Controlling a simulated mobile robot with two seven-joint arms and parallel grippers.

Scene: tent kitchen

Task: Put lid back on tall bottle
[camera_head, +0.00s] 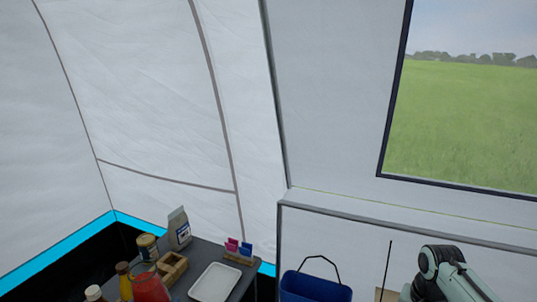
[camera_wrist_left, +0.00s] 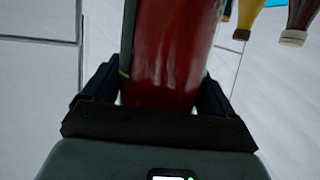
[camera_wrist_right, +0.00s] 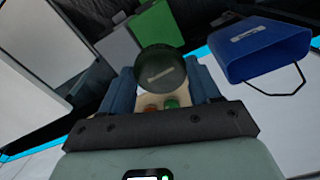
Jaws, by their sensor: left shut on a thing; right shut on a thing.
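A dark round lid (camera_wrist_right: 161,74) shows in the right wrist view. My right gripper (camera_wrist_right: 162,88) is shut on the lid and holds it between the fingertips. In the head view my right arm shows at the lower right, but neither gripper does. Whether the red object (camera_head: 150,288) at the lower left of the head view is the held bottle, I cannot tell.
A dark table (camera_head: 228,290) at the lower left of the head view holds a white tray (camera_head: 213,282), a wooden box (camera_head: 172,267), a bag (camera_head: 179,229), a jar (camera_head: 147,246) and bottles. A blue bucket (camera_head: 315,287) stands right of it. Tent walls lie behind.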

